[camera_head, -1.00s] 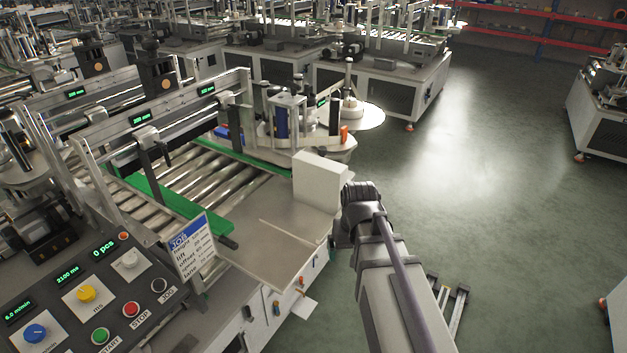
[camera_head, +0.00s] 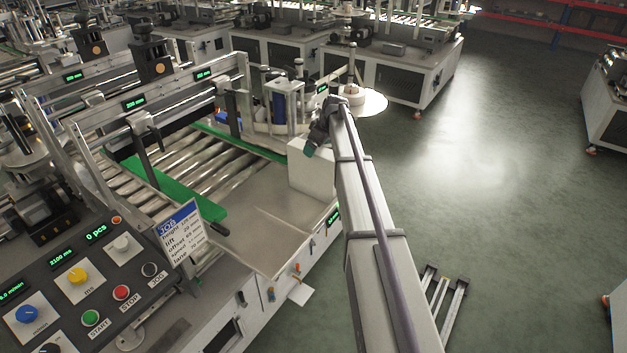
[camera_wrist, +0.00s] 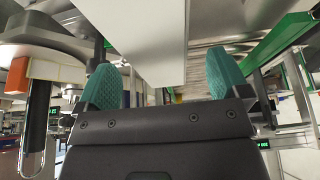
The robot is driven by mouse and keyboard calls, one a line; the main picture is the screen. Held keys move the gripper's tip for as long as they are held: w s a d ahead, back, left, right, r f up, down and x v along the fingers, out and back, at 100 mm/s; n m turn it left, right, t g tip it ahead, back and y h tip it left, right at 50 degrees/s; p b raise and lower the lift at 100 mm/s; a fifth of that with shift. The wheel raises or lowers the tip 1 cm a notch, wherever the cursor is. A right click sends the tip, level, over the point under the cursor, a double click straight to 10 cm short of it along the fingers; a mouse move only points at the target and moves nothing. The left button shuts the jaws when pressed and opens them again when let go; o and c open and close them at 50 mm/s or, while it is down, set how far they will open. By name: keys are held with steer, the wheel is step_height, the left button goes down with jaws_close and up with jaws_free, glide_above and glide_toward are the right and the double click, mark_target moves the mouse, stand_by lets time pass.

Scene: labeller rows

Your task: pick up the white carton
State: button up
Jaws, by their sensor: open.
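The white carton (camera_head: 312,176) stands upright on the grey metal table at the end of the roller conveyor, with its upper right part hidden by my arm in the head view.
The grey table plate (camera_head: 265,215) is bare in front of the carton. Green guide rails (camera_head: 165,190) flank the rollers. A labelling unit (camera_head: 285,105) stands close behind the carton. A job card (camera_head: 180,230) stands by the control panel (camera_head: 85,285). The floor at right is open.

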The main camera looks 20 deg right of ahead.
mark_target(314, 171)
steer(key=b+x, duration=0.4)
steer(key=x, duration=0.1)
steer(key=shift+f+b, duration=0.25)
steer(key=shift+b, duration=0.2)
steer(key=shift+c, duration=0.2)
steer(key=c, duration=1.5)
steer(key=shift+o, duration=0.2)
